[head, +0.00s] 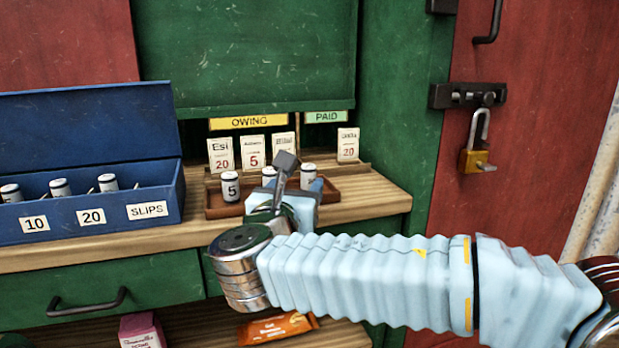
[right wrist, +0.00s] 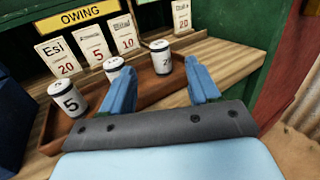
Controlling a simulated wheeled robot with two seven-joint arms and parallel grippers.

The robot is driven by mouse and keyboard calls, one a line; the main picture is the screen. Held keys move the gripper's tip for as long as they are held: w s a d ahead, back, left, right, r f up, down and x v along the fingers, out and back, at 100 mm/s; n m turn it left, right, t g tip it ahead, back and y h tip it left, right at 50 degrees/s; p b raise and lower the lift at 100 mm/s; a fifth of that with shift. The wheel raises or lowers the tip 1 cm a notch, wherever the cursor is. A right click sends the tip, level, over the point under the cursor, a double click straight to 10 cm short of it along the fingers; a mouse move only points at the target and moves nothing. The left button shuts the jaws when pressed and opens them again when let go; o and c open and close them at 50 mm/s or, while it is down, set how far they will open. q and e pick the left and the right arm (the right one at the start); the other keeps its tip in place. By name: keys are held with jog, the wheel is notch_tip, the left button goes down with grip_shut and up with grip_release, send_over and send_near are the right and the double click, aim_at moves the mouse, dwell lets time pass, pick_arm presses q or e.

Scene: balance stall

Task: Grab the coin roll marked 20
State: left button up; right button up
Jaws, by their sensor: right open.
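Three white coin rolls with dark ends stand upright on a brown tray (right wrist: 128,104). The left one is marked 5 (right wrist: 70,100). The middle roll (right wrist: 113,66) has its mark hidden behind a finger. The right roll (right wrist: 161,60) shows a mark that looks like a 2, the rest unclear. My right gripper (right wrist: 159,68) is open. In the right wrist view the right roll appears between its two blue fingertips, with gaps on both sides. In the head view the gripper (head: 285,162) is over the tray, partly covering the rolls. My left gripper is out of view.
A blue box (head: 150,190) labelled 10, 20 and SLIPS stands left on the wooden counter, holding several rolls. Cards (head: 253,151) stand behind the tray under the OWING sign (head: 240,122); one card (head: 347,145) is under PAID. The counter's right end (head: 375,195) is bare.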

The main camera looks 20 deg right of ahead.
aim_at(307, 175)
jog(key=x, duration=0.8)
jog(key=shift+a+f+p, duration=0.1)
jog(key=shift+f+p, duration=0.2)
jog(key=shift+f, duration=0.1)
grip_shut()
